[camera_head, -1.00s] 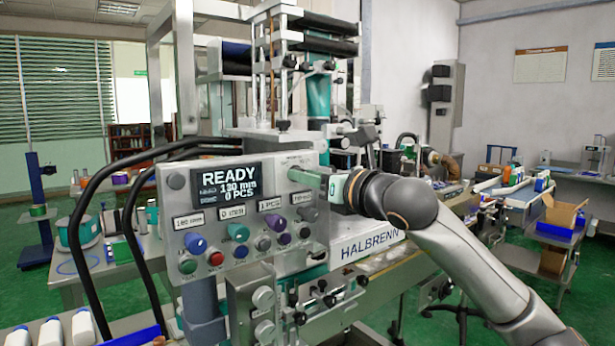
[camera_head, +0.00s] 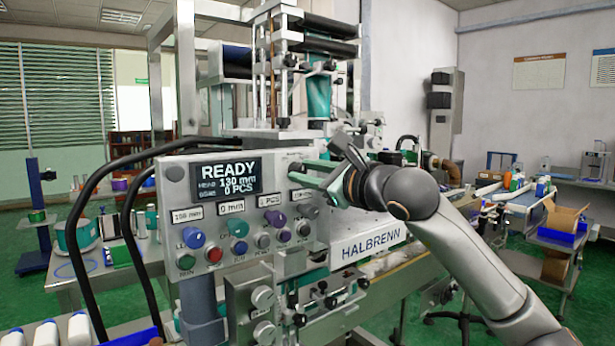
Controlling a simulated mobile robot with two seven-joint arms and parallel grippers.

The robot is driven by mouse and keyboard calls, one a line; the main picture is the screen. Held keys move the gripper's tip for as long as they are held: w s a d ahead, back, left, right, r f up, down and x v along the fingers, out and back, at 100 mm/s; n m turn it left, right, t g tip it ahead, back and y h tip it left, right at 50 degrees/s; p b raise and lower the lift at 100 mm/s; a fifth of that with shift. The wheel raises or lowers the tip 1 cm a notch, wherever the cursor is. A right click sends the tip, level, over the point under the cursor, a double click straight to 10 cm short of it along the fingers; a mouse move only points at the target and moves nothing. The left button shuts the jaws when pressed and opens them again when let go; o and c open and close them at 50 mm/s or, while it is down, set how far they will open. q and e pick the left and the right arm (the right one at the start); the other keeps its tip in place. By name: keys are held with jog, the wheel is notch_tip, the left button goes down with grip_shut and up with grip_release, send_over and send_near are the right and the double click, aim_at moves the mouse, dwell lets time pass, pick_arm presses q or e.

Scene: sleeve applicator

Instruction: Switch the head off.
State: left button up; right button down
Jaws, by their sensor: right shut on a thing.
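The grey control panel (camera_head: 172,217) of the machine faces me. Its dark display (camera_head: 226,176) reads READY, 130 mm and 0 PCS; the smaller text at its left is hard to read. My right gripper (camera_head: 303,173) is at the panel's upper right corner, its green-edged fingers tilted. It is shut on a small control there, which the fingers mostly hide; I take it for the head switch, but cannot read its label or its position. My left gripper is not in view.
Below the display are several knobs and buttons, among them a red button (camera_head: 214,255) and a teal knob (camera_head: 238,228). Black hoses (camera_head: 98,190) arch beside the panel. White bottles (camera_head: 80,328) stand at the lower left. The conveyor runs to the right.

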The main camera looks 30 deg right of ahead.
jog(key=n, duration=0.4)
jog(key=shift+n, duration=2.9)
jog(key=c, duration=0.6)
grip_release()
